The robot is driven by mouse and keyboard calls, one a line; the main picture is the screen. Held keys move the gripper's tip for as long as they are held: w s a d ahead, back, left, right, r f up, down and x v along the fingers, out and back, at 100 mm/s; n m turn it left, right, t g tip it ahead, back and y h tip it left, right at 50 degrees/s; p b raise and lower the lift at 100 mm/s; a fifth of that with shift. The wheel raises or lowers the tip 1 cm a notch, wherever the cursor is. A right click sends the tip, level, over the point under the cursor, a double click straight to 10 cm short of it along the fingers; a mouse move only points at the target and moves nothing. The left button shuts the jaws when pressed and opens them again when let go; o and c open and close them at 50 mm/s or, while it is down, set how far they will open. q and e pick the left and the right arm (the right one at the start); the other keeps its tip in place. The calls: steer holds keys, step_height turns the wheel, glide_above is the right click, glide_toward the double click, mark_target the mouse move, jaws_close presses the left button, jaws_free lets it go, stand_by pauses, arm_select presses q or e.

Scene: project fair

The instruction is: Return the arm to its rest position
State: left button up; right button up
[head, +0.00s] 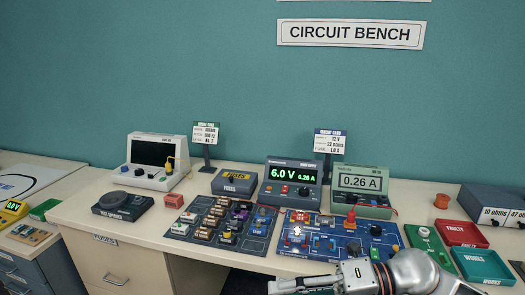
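My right arm comes in from the lower right, and its gripper (285,286) is at the bottom edge of the head view. It lies in front of the blue circuit board (335,240), near the bench's front edge. The fingers are partly cut off by the frame, so I cannot tell whether they are open or shut. No held thing shows. My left arm and gripper are not in view.
The bench (85,205) holds a power supply (293,180) reading 6.0 V, a meter (360,188) reading 0.26 A, a component board (222,222) and an oscilloscope (157,160). Red (463,234) and green (483,265) trays stand right of my arm.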

steer(key=w+d+f+m+t+h, duration=0.25)
steer(key=f+m+t, duration=0.25)
steer(key=m+t, duration=0.5)
steer(key=w+d+f+m+t+h, duration=0.2)
steer(key=d+f+m+t, duration=0.25)
steer(key=m, duration=0.95)
steer(key=s+d+f+m+g+h, duration=0.1)
steer(key=s+d+f+m+h, duration=0.1)
steer(key=f, duration=0.5)
steer(key=s+d+f+m+g+h, duration=0.2)
steer(key=s+d+f+m+h, duration=0.1)
steer(key=s+f, duration=0.4)
steer(key=s+d+f+m+g+h, duration=0.1)
steer(key=s+d+f+m+h, duration=0.2)
steer(key=f, duration=0.6)
steer(key=shift+s+d+m, duration=0.2)
steer(key=shift+s+m, duration=0.8)
steer(key=shift+s, duration=0.05)
steer(key=shift+g, duration=0.25)
